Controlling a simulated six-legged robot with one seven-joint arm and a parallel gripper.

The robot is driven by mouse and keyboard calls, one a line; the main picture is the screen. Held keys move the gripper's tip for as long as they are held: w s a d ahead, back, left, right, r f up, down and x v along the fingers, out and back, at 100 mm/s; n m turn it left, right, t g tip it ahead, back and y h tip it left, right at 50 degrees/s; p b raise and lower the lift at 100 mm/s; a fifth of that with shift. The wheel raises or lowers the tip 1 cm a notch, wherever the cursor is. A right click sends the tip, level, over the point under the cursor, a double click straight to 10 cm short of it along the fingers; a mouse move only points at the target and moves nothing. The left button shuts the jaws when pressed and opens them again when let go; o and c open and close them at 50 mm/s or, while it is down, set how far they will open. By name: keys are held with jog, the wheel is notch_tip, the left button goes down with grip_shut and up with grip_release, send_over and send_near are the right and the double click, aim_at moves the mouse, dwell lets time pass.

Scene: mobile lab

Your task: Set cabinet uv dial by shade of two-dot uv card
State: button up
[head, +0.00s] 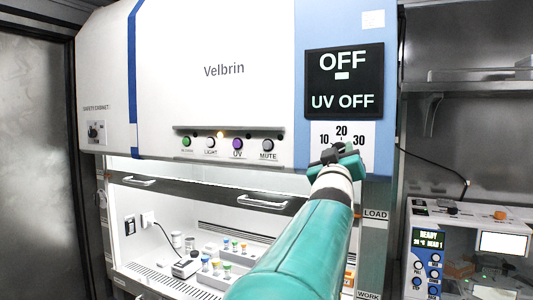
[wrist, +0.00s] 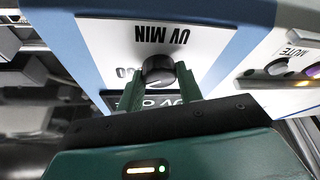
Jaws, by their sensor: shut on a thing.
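The black uv dial (wrist: 158,69) sits on a white plate (wrist: 115,40) marked "UV MIN", which appears upside down in the wrist view. My gripper (wrist: 160,85) is shut on the dial, with one green finger at each side. In the head view my gripper (head: 338,155) is at the dial plate (head: 359,133), where 10, 20 and 30 show. My arm hides the lower plate, and the dial's pointer cannot be made out. The display (head: 343,82) above reads "OFF" and "UV OFF". I cannot make out a two-dot uv card.
The cabinet sash (head: 195,189) is partly raised. Several small vials and a small device (head: 186,265) stand inside. Buttons, including the purple UV button (head: 238,145), line the front left of my gripper. An instrument reading "READY" (head: 429,238) stands on the right.

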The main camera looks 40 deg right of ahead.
jog(key=shift+n+t, duration=0.3)
jog(key=shift+n, duration=0.2)
jog(key=n+t+y, duration=0.1)
jog(key=n+y, duration=0.1)
jog(key=n, duration=0.2)
jog(key=n+t+y, duration=0.1)
jog(key=n+y, duration=0.1)
jog(key=n, duration=0.2)
jog(key=shift+n, duration=0.4)
jog(key=shift+r+n+y, duration=0.1)
jog(key=shift+n+y, duration=0.5)
jog(key=shift+n, duration=1.2)
jog(key=shift+s+d+n+g+y, duration=0.2)
jog(key=shift+n+g+y, duration=0.15)
jog(key=shift+n, duration=0.25)
jog(key=o, duration=1)
jog(key=shift+w, duration=0.1)
jog(key=v, duration=1.4)
